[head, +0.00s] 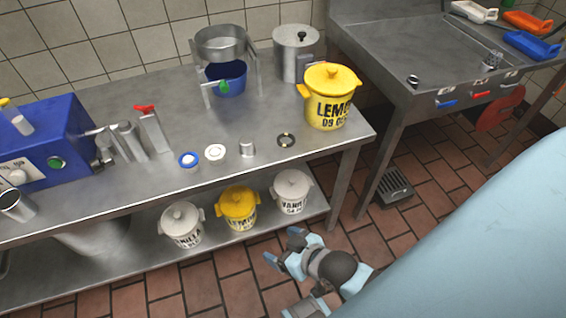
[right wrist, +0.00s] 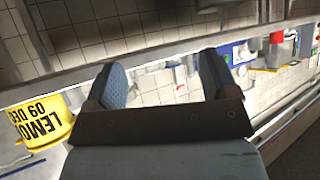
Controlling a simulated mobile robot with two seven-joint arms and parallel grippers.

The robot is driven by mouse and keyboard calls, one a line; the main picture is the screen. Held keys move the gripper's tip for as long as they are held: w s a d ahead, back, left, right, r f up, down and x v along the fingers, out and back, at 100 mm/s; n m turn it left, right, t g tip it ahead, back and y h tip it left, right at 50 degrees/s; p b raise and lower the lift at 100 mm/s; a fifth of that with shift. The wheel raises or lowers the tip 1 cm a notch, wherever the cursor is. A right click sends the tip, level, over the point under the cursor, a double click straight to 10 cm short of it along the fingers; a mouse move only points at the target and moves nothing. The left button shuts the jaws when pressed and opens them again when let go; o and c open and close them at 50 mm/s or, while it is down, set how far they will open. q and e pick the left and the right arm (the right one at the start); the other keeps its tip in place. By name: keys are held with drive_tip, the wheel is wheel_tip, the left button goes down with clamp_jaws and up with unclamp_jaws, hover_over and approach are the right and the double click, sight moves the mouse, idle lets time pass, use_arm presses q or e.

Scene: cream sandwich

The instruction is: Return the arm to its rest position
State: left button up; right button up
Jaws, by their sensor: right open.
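My right gripper (head: 283,247) is low in front of the steel table (head: 95,232), over the tiled floor. Its two blue fingers stand apart. In the right wrist view the open gripper (right wrist: 163,78) has nothing between its fingers. My left gripper is in neither view.
A yellow lemon pot (head: 329,97) stands on the table's right end; it also shows in the right wrist view (right wrist: 42,122). Two white pots (head: 181,225) (head: 292,192) and a smaller yellow pot (head: 238,208) sit on the lower shelf.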

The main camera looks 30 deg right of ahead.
use_arm(q)
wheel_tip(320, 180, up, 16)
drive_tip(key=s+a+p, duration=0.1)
drive_tip(key=p, duration=2)
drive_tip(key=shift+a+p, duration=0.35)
use_arm(e)
wheel_tip(320, 180, up, 16)
drive_tip(key=d, duration=0.1)
drive_tip(key=shift+s+d+r, duration=0.15)
drive_tip(key=shift+s+d, duration=0.15)
drive_tip(key=shift+s, duration=0.15)
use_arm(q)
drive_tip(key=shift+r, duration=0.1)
